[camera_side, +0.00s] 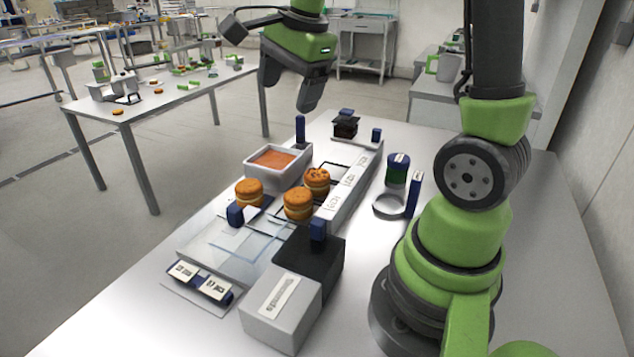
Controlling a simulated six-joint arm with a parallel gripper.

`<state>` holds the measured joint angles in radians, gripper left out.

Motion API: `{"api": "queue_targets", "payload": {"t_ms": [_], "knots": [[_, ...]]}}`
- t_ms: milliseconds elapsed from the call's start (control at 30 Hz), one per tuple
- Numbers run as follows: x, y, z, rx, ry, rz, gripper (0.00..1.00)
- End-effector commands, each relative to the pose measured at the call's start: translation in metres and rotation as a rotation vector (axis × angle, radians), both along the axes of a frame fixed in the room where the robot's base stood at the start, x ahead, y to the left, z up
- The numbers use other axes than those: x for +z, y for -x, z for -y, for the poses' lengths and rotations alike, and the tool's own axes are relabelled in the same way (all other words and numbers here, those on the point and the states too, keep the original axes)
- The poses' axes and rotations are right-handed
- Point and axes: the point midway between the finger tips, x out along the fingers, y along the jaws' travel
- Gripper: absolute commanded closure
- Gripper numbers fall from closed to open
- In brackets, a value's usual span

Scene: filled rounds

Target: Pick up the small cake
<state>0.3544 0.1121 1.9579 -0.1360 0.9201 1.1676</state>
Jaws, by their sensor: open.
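Three orange-brown filled rounds, small cakes with a pale layer between two halves, sit on the near table. One cake (249,192) is at the left, in front of the white tub. A second cake (299,204) is to its right, and a third cake (317,180) with a dark-spotted top is just behind the second. I cannot tell which one the task means. My gripper (290,92) is open and empty, high above the far end of the table, well apart from the cakes.
A white tub (304,159) of orange filling stands behind the left cake. A long pale rail (349,188) with labels runs beside the cakes. Clear sheets (215,250), a grey box (281,309), a black box (322,262) and a ring stand (390,206) are nearby.

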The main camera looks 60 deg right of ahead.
Motion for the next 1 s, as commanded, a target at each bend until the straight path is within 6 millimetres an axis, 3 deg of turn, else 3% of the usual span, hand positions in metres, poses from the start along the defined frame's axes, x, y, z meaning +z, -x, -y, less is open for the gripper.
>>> {"api": "queue_targets", "payload": {"t_ms": [200,400,600,800,1000], "knots": [[-0.072,-0.025,0.075,-0.625,-0.129,-0.142,0.22],[-0.13,-0.023,0.12,-1.045,-0.186,-0.218,0.22],[-0.156,-0.019,0.133,-1.198,-0.201,-0.242,0.22],[-0.187,-0.018,0.133,-1.202,-0.201,-0.247,0.22],[-0.203,-0.019,0.134,-1.201,-0.201,-0.242,0.22]]}}
